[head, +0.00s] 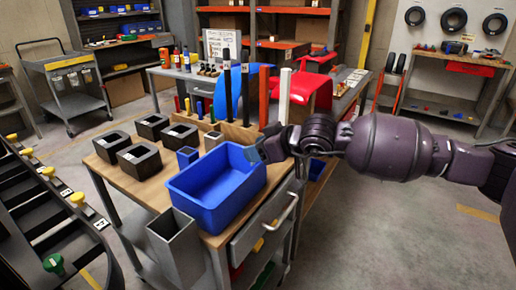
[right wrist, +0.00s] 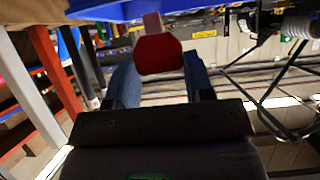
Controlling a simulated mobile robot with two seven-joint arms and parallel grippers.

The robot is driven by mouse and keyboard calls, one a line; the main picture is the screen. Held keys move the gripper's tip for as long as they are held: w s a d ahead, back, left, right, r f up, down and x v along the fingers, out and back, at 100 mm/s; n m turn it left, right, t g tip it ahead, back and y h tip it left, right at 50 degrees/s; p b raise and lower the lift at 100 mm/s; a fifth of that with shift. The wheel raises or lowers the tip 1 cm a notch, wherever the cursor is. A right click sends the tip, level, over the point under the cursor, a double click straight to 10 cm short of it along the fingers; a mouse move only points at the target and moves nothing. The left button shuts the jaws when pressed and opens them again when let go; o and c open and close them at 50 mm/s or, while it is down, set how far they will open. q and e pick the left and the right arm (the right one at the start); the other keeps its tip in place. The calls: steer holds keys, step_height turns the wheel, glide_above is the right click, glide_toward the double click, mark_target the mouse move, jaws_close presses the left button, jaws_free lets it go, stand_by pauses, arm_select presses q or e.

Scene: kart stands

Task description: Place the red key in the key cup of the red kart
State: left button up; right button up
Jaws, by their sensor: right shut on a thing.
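My right gripper (head: 258,154) is at the right rim of the blue bin (head: 215,200) on the cart top. In the right wrist view, the red key's (right wrist: 160,54) flat head sits between the two blue fingers of my right gripper (right wrist: 160,82), and its pale shaft points up in the picture toward the blue bin. The gripper is shut on the key. In the head view I cannot make out the key. The red bodywork (head: 312,94), seemingly of the red kart, is behind the cart. I cannot make out its key cup. My left gripper is not in view.
Several black boxes (head: 152,126) stand on the cart's wooden top (head: 138,180). A grey open box (head: 174,240) stands in front of the blue bin. Upright black, red and white posts (head: 284,96) rise behind the bin. The floor at the right front is clear.

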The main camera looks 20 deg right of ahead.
steer(key=shift+f, duration=0.55)
steer(key=shift+f, duration=0.1)
steer(key=o, duration=0.8)
steer(key=shift+o, duration=0.6)
